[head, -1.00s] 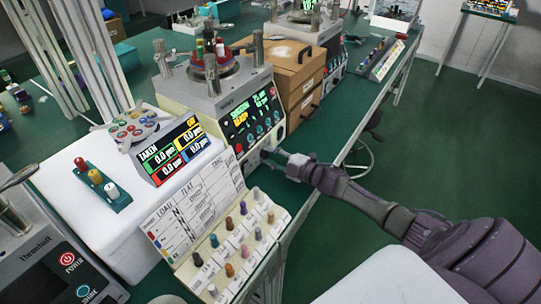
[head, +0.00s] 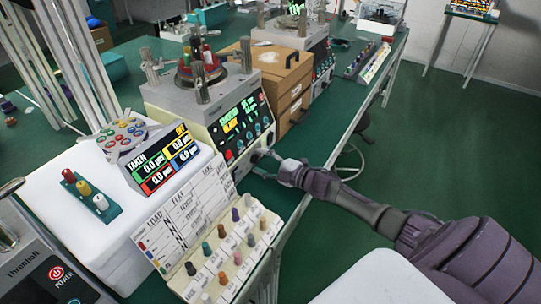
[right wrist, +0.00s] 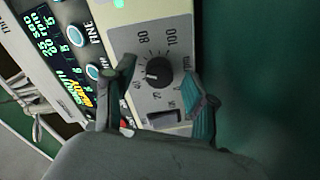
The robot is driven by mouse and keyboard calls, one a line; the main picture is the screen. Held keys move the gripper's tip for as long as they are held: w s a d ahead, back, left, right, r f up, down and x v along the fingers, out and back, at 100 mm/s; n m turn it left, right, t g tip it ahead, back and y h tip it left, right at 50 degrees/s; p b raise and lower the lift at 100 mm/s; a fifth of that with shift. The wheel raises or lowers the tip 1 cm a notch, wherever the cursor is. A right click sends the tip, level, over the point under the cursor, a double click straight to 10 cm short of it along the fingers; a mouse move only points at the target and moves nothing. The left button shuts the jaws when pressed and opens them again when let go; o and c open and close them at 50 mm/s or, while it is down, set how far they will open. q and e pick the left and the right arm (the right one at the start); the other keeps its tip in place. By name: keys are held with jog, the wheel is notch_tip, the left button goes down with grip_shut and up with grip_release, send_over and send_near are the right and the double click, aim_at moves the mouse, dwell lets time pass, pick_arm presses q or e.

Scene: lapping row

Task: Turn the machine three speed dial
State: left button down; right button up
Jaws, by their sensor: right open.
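The speed dial (right wrist: 157,72) is a black round knob on a grey scale plate with numbers up to 100, on the beige machine front in the right wrist view. My right gripper (right wrist: 160,72) is open, with one finger on each side of the knob; contact cannot be told. In the head view the right gripper (head: 266,166) is at the lower right front of a lapping machine (head: 185,97) with a lit green and yellow display (head: 240,120). The dial is hard to make out there. My left gripper is not in view.
A sloped rack of coloured pegs (head: 236,250) and a white label board (head: 190,215) stand near the machine. A gauge display (head: 163,158) sits to its left. A wooden drawer box (head: 283,85) stands behind.

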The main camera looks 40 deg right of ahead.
jog(key=v, duration=1.1)
jog(key=shift+s+d, duration=0.2)
jog(key=shift+s, duration=0.1)
